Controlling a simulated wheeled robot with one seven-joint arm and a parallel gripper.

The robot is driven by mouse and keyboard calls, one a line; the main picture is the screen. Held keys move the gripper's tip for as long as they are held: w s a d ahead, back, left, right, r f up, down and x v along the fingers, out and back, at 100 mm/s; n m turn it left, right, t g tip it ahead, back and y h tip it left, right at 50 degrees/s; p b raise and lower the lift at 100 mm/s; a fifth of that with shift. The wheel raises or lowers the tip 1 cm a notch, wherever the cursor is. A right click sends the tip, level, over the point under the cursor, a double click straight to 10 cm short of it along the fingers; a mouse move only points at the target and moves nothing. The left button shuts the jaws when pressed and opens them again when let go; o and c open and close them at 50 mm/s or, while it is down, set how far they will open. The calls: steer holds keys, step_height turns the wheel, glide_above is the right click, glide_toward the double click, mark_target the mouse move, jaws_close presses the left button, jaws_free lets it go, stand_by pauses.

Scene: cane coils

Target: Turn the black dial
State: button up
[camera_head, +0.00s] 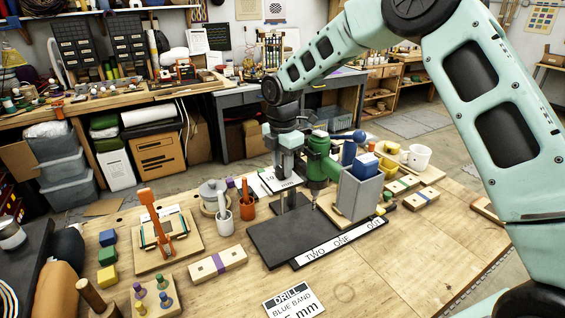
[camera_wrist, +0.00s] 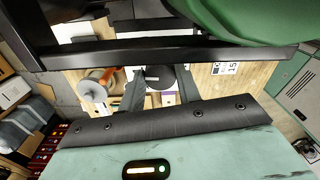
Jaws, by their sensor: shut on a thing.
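The black dial (camera_wrist: 160,78) shows in the wrist view as a dark round knob between the two fingers of my gripper (camera_wrist: 160,92), which is shut on it. In the head view my gripper (camera_head: 288,140) is at the upper left of the green drill press (camera_head: 319,160), above its dark base plate (camera_head: 270,240). The dial is hard to make out there, hidden by my gripper and wrist. A white strip (camera_head: 340,243) reading "TWO", "ONE" and "OUT" lies along the base's front edge.
A grey bin (camera_head: 359,192) with blue blocks stands right of the press. A drill card (camera_head: 292,301) lies in front. The front right tabletop is mostly clear.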

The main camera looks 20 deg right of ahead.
mark_target(282, 168)
steer(key=shift+n, duration=0.5)
steer(key=o, duration=1)
steer(key=shift+c, duration=0.2)
steer(key=shift+r, duration=0.1)
step_height(282, 168, up, 17)
steer(key=b, duration=0.4)
steer(key=shift+r, duration=0.15)
